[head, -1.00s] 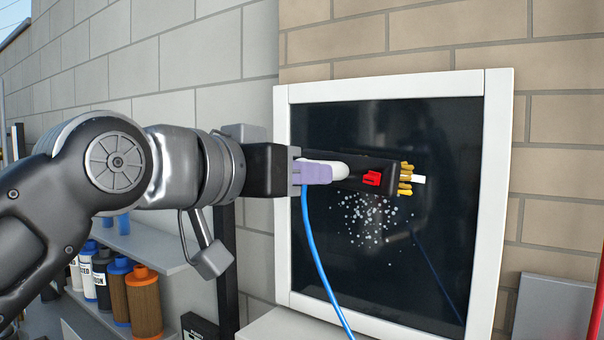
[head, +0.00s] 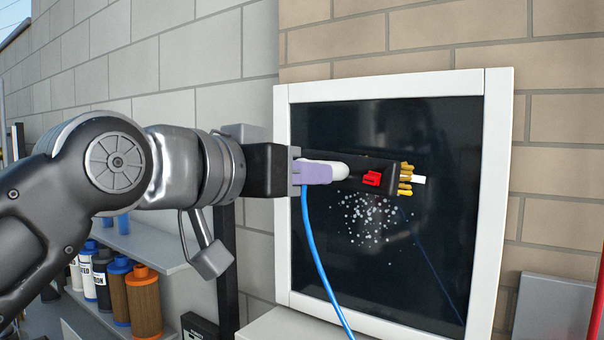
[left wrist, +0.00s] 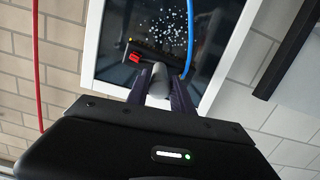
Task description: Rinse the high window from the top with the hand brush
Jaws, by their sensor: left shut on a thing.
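The window (head: 400,265) is a dark pane in a white frame on the brick wall. My left gripper (head: 318,173) is shut on the hand brush (head: 342,171) by its pale grey handle, in front of the pane's upper middle. The brush has a black head, a red part and yellow bristles at its right end. A blue hose (head: 316,250) hangs down from the handle. Pale droplets (head: 367,218) show below the brush head. In the left wrist view the brush (left wrist: 158,80) sits between the fingers. I cannot tell whether the bristles touch the glass. My right gripper is not in view.
A shelf (head: 150,243) with several bottles and cartridges (head: 143,302) stands at the lower left. A grey box (head: 552,306) and a red pole (head: 597,310) are at the lower right. A white ledge (head: 285,326) lies below the window.

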